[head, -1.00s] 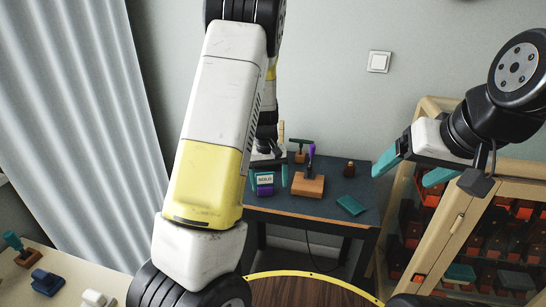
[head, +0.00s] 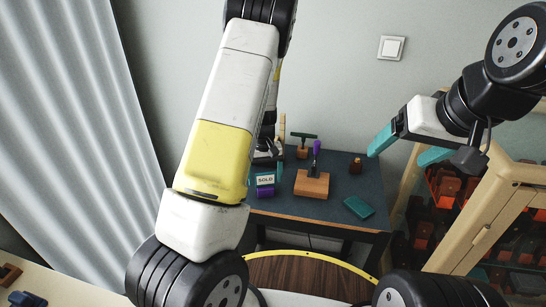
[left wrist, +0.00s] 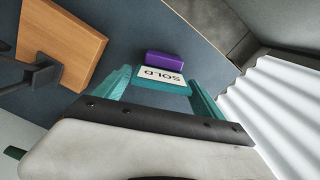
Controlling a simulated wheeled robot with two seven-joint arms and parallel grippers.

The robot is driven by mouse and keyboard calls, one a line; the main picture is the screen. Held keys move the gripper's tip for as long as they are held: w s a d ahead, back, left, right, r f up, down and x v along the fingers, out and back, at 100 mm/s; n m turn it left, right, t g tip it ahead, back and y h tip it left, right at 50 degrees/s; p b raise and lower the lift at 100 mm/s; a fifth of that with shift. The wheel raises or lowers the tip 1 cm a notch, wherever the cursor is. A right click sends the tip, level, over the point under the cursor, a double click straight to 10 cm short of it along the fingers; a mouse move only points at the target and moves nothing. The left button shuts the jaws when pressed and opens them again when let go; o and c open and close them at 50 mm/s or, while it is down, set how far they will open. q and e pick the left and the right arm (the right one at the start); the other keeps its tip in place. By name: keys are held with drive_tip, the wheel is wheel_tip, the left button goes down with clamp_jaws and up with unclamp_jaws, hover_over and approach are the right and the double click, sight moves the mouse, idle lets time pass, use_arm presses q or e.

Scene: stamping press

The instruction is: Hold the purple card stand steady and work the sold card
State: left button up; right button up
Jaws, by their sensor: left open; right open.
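The purple card stand (head: 265,192) stands on the dark table at its left side, with the white "SOLD" card (head: 265,180) on it. In the left wrist view the purple stand (left wrist: 165,60) lies just beyond the card (left wrist: 160,76). My left gripper (left wrist: 158,84) is open, its teal fingers on either side of the card; I cannot tell whether they touch it. In the head view my left arm hides most of that gripper (head: 268,168). My right gripper (head: 398,150) is open and empty, in the air right of the table.
A wooden block (head: 312,187) with a dark, purple-handled lever is right of the card. A teal pad (head: 358,207), a small brown bottle (head: 356,164) and a green-handled stamp (head: 302,148) are also on the table (head: 335,208). A wooden cabinet (head: 480,225) stands at the right.

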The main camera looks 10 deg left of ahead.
sight(265, 185)
use_arm(q)
drive_tip(key=shift+f, duration=1.95)
drive_tip(key=c, duration=1.2)
drive_tip(key=o, duration=1.2)
